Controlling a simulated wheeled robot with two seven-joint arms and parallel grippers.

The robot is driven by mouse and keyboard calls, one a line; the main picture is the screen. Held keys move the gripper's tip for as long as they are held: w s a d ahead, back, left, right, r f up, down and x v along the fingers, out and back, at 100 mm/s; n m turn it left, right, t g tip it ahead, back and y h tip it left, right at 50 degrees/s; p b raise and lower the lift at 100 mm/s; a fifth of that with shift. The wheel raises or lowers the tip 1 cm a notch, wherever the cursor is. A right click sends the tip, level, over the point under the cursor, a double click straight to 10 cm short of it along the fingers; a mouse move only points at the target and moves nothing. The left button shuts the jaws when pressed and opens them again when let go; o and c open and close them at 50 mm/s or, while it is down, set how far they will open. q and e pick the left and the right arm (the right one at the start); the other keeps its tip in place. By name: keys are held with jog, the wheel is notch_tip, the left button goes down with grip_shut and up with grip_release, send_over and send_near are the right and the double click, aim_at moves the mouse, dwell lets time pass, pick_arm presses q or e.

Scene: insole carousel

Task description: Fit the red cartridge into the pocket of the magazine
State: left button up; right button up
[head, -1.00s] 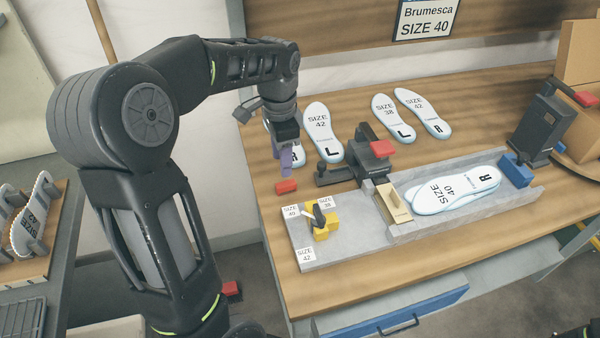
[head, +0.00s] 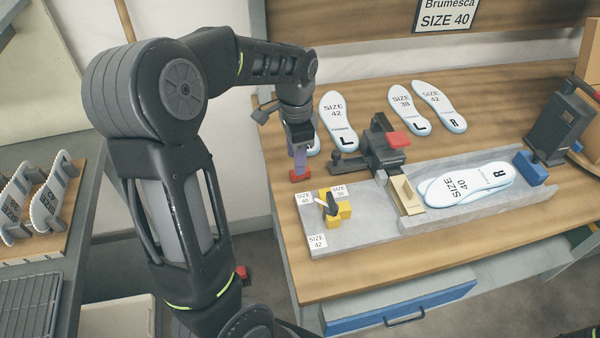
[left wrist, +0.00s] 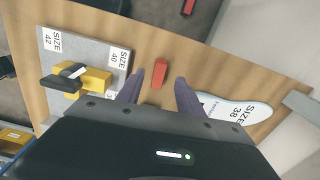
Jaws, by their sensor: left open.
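The red cartridge (head: 300,176) is a small block on the wooden table, left of the grey tray. It also shows in the left wrist view (left wrist: 160,73), lying between the lines of my finger tips. My left gripper (head: 299,168) has purple fingers and reaches down over the cartridge. In the left wrist view the fingers (left wrist: 158,88) are apart, with nothing clamped. I cannot tell whether they touch the cartridge. The grey insole magazine (head: 478,217) holds stacked size 40 insoles; which opening is its pocket is unclear. My right gripper is not in view.
A yellow size selector (head: 345,210) with a black lever stands on the grey plate close to the cartridge. A dark mechanism with a red block (head: 399,139) stands behind the magazine. Loose insoles (head: 409,108) lie at the back. Another red piece (head: 241,272) is low beside my arm.

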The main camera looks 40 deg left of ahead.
pick_arm(q)
notch_tip(320, 180, down, 4)
jog(key=shift+f+p, duration=0.15)
jog(key=shift+p, duration=0.2)
dwell(0.4)
grip_shut()
dwell(0.4)
